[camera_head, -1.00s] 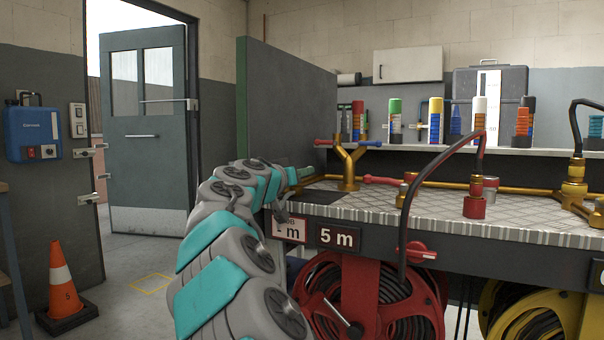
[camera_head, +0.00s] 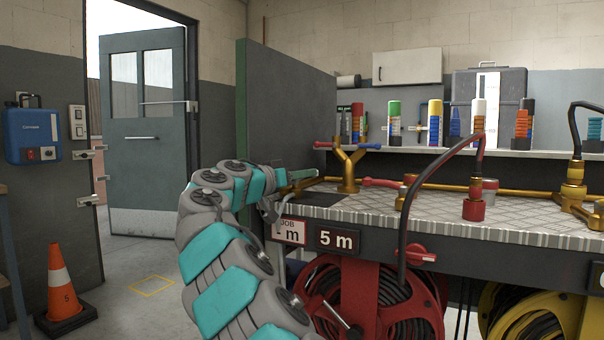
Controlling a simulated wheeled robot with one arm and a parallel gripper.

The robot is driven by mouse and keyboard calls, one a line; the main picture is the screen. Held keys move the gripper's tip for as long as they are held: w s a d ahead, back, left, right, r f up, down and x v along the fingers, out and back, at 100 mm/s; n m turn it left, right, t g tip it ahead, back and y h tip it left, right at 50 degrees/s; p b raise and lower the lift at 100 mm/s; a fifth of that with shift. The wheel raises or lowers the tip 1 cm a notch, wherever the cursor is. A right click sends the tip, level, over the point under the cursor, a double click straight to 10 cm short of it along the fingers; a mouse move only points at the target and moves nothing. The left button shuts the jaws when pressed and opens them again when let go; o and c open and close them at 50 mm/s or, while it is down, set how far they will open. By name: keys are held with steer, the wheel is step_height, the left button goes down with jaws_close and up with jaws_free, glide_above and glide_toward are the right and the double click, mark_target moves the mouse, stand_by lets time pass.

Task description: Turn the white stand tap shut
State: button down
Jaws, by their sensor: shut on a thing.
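My arm reaches up from the bottom of the view, and its end lies at the left end of the workbench. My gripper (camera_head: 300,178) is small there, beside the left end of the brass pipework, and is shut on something. My own arm links and the small size hide the held part. I take it to be the white stand tap's handle, but no white handle shows clearly. A brass Y-shaped fitting (camera_head: 349,172) stands just right of my gripper. It carries a red lever (camera_head: 325,144) on the left and a blue lever (camera_head: 369,145) on the right.
The workbench (camera_head: 470,212) has a patterned metal top with brass pipe along it. A red hose reel (camera_head: 350,290) and a yellow one (camera_head: 535,315) hang below. A grey partition (camera_head: 285,105) rises behind my gripper. An orange cone (camera_head: 62,285) stands on clear floor at left.

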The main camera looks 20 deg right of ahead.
steer(key=shift+s+d+m+g+h+p, duration=0.1)
steer(key=shift+d+m+g+h+p, duration=0.1)
steer(key=shift+m+g+p, duration=0.25)
steer(key=shift+s+d+m+g+h+p, duration=0.1)
steer(key=shift+m+g+h+p, duration=0.15)
steer(key=shift+g+p, duration=0.4)
steer(key=shift+s+f+m+g+p, duration=0.15)
steer(key=shift+f+m+g+p, duration=0.1)
steer(key=shift+m+g+p, duration=0.1)
steer(key=shift+f, duration=0.15)
steer(key=c, duration=0.8)
jaws_free()
steer(key=shift+s+r, duration=0.1)
steer(key=shift+r, duration=0.1)
steer(key=shift+c, duration=0.2)
steer(key=shift+a, duration=0.15)
steer(key=shift+a, duration=0.2)
steer(key=shift+v, duration=3.6)
